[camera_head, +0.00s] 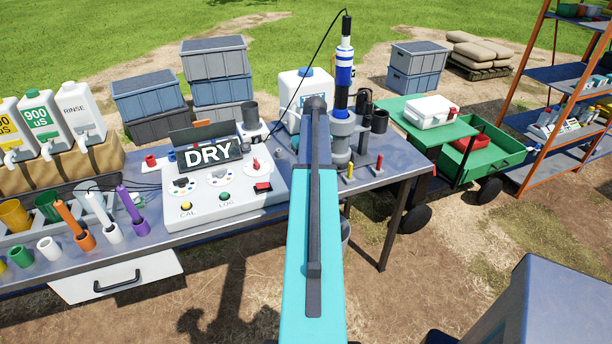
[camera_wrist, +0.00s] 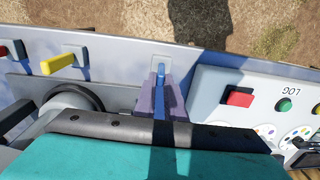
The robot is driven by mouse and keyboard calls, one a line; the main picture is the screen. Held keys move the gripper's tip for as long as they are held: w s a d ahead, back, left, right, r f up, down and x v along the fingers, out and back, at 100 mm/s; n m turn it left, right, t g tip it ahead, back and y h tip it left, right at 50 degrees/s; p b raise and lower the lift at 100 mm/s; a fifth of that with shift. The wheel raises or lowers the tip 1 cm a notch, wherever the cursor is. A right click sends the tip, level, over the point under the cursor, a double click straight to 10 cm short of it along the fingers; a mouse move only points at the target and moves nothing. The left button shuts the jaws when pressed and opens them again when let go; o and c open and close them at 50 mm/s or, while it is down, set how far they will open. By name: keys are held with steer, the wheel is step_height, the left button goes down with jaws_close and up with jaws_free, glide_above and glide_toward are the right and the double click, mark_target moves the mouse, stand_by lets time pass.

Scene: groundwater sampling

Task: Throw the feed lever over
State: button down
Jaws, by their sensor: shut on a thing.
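My gripper (camera_wrist: 159,98) is at the bottom middle of the wrist view, its grey-purple fingers closed around a blue lever (camera_wrist: 160,76). The lever's tip shows between the fingers, in front of a small pale base plate at the bench edge. A yellow lever (camera_wrist: 60,64) and a red lever (camera_wrist: 14,50) stand apart to its left; in the head view the yellow lever (camera_head: 349,171) and red lever (camera_head: 379,163) are right of my arm. No label shows which is the feed lever. My arm hides the gripper and blue lever in the head view.
The meter console (camera_head: 225,195), reading DRY, stands left of my arm and close to the gripper in the wrist view (camera_wrist: 222,82). A grey pump fitting with a blue-and-white cylinder (camera_head: 344,75) stands behind the levers. Ground in front of the bench is clear.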

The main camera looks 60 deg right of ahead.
steer(key=c, duration=2.5)
jaws_free()
steer(key=shift+s+d+f+t+y+p, duration=0.2)
steer(key=shift+s+d+f+y, duration=0.1)
steer(key=shift+s+d, duration=0.3)
steer(key=shift+s+d+f+t+y+p, duration=0.1)
steer(key=shift+s+d+f+t+y, duration=0.2)
steer(key=shift+d, duration=0.4)
steer(key=shift+s+r, duration=0.1)
steer(key=shift+s+d, duration=0.1)
steer(key=shift+d, duration=0.05)
steer(key=shift+o, duration=0.6)
steer(key=shift+s+d+f+t+y, duration=0.2)
steer(key=shift+s+d+f+y, duration=0.1)
steer(key=shift+d+f, duration=0.15)
steer(key=shift+s+d+f+t+y, duration=0.2)
steer(key=shift+s+d+f+y, duration=0.1)
steer(key=shift+f, duration=0.15)
steer(key=shift+s+d+f+y, duration=0.1)
steer(key=shift+s+f+y, duration=0.05)
steer(key=shift+f+y, duration=0.15)
steer(key=o, duration=0.6)
steer(key=shift+f, duration=0.1)
